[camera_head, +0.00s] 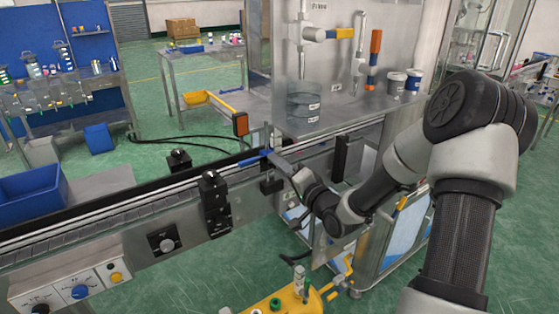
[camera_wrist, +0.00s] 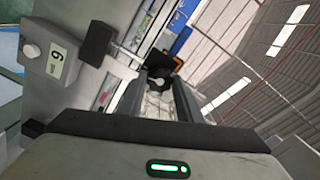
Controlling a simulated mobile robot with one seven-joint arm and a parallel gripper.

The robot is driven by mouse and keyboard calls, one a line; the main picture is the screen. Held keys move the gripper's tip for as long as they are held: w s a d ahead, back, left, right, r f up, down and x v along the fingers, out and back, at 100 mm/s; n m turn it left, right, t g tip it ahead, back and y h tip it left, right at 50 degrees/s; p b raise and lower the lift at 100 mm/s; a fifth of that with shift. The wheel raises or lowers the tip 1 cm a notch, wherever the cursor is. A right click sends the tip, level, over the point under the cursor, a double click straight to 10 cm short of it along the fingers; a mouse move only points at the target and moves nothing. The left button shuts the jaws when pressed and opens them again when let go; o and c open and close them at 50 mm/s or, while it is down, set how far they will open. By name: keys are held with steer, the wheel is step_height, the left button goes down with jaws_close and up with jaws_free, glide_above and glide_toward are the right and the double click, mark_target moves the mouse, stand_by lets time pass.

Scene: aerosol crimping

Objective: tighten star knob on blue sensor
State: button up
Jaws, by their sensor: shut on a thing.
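The blue sensor (camera_head: 252,160) shows in the head view as a small blue bar at the conveyor's rail, just left of my fingertips. My gripper (camera_head: 274,158) reaches in from the right at the rail. In the wrist view my gripper (camera_wrist: 163,92) has its two dark fingers on either side of a small dark knob (camera_wrist: 158,74), which looks like the star knob. The fingers are shut on it. Its lobes are too small to make out, and in the head view the gripper hides it.
The conveyor (camera_head: 110,205) runs from lower left to the middle, with black brackets (camera_head: 215,203) on its side. An orange box (camera_head: 240,124) stands just behind the rail. A clear-walled cabinet (camera_head: 330,110) is behind my arm. A yellow fixture (camera_head: 285,302) is below.

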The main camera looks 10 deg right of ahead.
steer(key=shift+r+m+p, duration=0.1)
steer(key=shift+m+p, duration=0.6)
steer(key=shift+m, duration=0.4)
steer(key=o, duration=1)
steer(key=shift+o, duration=0.2)
steer(key=v, duration=1.7)
steer(key=shift+s, duration=0.2)
steer(key=shift+d, duration=0.1)
